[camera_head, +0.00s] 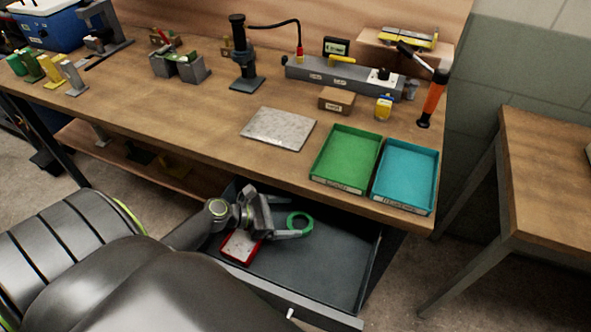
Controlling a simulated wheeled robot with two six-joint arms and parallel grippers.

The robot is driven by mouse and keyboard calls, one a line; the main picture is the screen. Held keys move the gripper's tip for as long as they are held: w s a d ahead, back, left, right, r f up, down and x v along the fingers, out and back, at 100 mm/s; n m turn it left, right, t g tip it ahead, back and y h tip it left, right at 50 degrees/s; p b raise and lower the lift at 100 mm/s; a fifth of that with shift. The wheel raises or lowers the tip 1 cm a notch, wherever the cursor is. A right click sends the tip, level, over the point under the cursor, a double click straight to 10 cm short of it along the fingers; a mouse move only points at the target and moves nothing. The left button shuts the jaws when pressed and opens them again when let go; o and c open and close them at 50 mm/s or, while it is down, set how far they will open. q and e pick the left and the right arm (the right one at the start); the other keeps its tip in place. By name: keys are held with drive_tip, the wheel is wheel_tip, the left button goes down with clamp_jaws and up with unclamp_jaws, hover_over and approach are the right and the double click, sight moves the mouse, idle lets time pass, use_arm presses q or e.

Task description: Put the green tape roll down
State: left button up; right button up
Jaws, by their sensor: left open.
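The green tape roll (309,223) is a ring in the open grey drawer (320,272) under the workbench. My left gripper (294,228) reaches into the drawer from the left, with its fingers open at the roll's left side. The fingers overlap the roll in this view, and I cannot tell whether they touch it. The roll seems to lie on or just above the drawer floor. My right gripper does not show.
A red-rimmed tray (238,248) lies in the drawer under my left wrist. The drawer's right side is bare. On the workbench (200,128) above are a green tray (345,157), a blue tray (406,175) and a grey metal plate (278,129).

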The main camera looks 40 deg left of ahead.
use_arm(q)
drive_tip(key=b+v, duration=0.1)
drive_tip(key=v, duration=0.8)
drive_tip(key=shift+s+a+r, duration=0.1)
drive_tip(key=shift+a, duration=0.05)
